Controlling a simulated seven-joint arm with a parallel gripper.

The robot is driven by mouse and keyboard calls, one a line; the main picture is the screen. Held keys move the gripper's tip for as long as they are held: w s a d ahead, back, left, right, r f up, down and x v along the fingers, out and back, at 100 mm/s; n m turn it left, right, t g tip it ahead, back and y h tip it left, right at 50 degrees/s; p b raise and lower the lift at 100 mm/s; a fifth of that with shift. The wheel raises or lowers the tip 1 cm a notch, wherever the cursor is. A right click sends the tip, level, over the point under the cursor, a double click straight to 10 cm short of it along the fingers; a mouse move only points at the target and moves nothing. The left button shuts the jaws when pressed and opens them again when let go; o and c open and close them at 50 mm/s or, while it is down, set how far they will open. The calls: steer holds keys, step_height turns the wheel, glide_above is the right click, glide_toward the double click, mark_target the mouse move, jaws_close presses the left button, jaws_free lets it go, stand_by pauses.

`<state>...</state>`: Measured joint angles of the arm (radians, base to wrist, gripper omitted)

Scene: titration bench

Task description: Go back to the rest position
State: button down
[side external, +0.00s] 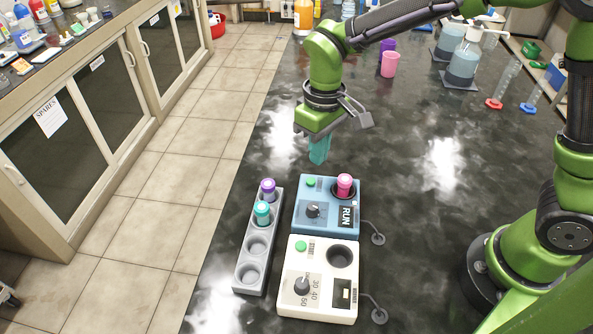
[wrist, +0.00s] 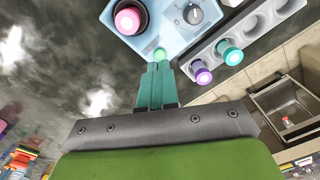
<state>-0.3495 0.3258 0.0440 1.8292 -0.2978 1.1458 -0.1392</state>
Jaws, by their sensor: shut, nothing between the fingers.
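My gripper (side external: 319,150) is shut and empty, its teal fingers pointing down above the bench just behind the blue device (side external: 332,224). In the wrist view the fingertips (wrist: 159,68) appear just below the blue device's round green button (wrist: 159,54); I cannot tell whether they touch it, though in the side view they look apart from it. A pink-capped vial (side external: 344,184) stands in the blue device's well, and its cap also shows in the wrist view (wrist: 128,19).
A grey rack (side external: 245,272) beside the devices holds a purple-capped vial (side external: 268,187) and a teal-capped vial (side external: 262,210). A white device (side external: 296,313) with an empty well stands in front. Purple and pink cups (side external: 389,64) and bottles stand at the back. The bench right of the devices is mostly clear.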

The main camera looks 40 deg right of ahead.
steer(key=s+d+r+m+t+y, duration=0.1)
steer(key=s+d+r+m+t, duration=0.5)
steer(key=s+d+r, duration=0.6)
steer(key=shift+s+d+t+y, duration=0.15)
steer(key=shift+s+t+y, duration=0.15)
steer(key=shift+s+t, duration=0.35)
steer(key=shift+r, duration=0.1)
stand_by(6.1)
